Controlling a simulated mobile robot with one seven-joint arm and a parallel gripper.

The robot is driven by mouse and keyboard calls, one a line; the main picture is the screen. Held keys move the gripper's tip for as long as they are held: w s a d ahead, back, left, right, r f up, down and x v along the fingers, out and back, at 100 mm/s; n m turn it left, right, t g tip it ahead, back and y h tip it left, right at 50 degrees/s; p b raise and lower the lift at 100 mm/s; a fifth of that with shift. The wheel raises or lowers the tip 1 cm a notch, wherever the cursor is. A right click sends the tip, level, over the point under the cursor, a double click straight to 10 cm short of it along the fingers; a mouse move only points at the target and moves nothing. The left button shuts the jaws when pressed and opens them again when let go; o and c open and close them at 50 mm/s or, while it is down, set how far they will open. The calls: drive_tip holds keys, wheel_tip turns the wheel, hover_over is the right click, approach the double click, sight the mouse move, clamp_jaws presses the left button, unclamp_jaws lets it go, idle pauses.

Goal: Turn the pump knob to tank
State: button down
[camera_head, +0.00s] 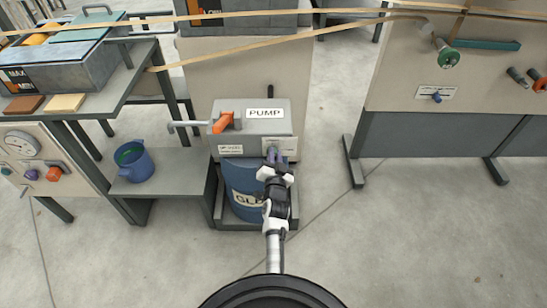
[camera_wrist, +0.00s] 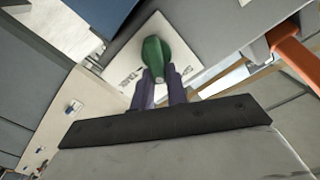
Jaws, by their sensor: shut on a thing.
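The pump (camera_head: 251,118) is a grey box with a PUMP label, standing on a blue glue drum (camera_head: 243,187). Its knob (camera_wrist: 155,58) is green in the wrist view, on a pale label plate (camera_wrist: 128,62) with partly readable lettering that seems to include TANK. My gripper (camera_head: 270,155) reaches the lower right of the pump's front. In the wrist view its two purple fingers (camera_wrist: 160,86) are shut on the knob, one on each side. In the head view the gripper hides most of the knob. I cannot tell exactly which mark the knob points to.
An orange lever (camera_head: 223,122) sits on the pump's left side and shows at the upper right of the wrist view (camera_wrist: 292,50). A blue bucket (camera_head: 133,161) stands on a low shelf at left. A panel stand (camera_head: 450,130) is at right.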

drive_tip(key=m, duration=0.3)
drive_tip(key=m+b, duration=0.1)
drive_tip(key=m, duration=0.1)
drive_tip(key=shift+d+f+m, duration=0.25)
drive_tip(key=shift+d+m, duration=0.05)
drive_tip(key=shift+d, duration=0.1)
drive_tip(key=m, duration=0.6)
drive_tip(key=shift+d+f, duration=0.15)
drive_tip(key=shift+f, duration=0.25)
drive_tip(key=shift+w+m, duration=0.1)
drive_tip(key=shift+m, duration=0.2)
drive_tip(key=c, duration=1.4)
unclamp_jaws()
drive_tip(key=shift+f, duration=0.15)
drive_tip(key=shift+f, duration=0.15)
